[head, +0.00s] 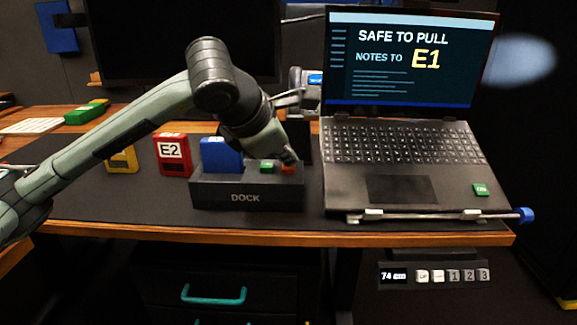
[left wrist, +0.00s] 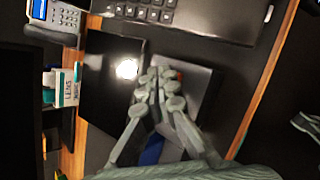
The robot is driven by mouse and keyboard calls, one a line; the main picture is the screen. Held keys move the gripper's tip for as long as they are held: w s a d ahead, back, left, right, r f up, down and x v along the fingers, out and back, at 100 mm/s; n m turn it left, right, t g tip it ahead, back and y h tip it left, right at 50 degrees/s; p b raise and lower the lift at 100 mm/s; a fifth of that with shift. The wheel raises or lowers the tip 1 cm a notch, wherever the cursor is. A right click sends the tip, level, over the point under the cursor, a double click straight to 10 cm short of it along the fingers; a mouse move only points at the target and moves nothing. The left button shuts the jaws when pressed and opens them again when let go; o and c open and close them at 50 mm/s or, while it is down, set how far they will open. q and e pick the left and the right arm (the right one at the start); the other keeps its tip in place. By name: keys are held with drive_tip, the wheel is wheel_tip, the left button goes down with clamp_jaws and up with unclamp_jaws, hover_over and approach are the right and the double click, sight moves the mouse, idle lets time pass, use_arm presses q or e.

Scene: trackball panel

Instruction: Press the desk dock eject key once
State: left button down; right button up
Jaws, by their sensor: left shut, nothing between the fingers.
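The dark dock (head: 245,198), labelled DOCK, sits near the desk's front edge. A blue block (head: 221,154) stands in its left part. On its right part are a green key (head: 267,166) and a red-orange key (head: 288,169); I cannot read their markings. My left gripper (head: 289,157) is shut and empty, with its fingertips right above the red-orange key. In the left wrist view its closed fingers (left wrist: 158,84) cover most of the key, and only a bit of red (left wrist: 179,75) shows. I cannot tell whether they touch. My right gripper does not show clearly.
The open laptop (head: 387,145) stands right of the dock; its screen reads SAFE TO PULL, NOTES TO E1. A red E2 block (head: 173,155) and a yellow block (head: 122,159) stand to the left. A thin rod (head: 440,216) lies before the laptop.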

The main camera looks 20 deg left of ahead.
sight(287, 168)
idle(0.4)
use_arm(q)
drive_tip(key=shift+r+p, duration=0.3)
drive_tip(key=shift+r, duration=0.5)
drive_tip(key=shift+r+p, duration=1.3)
drive_tip(key=shift+r, duration=1.25)
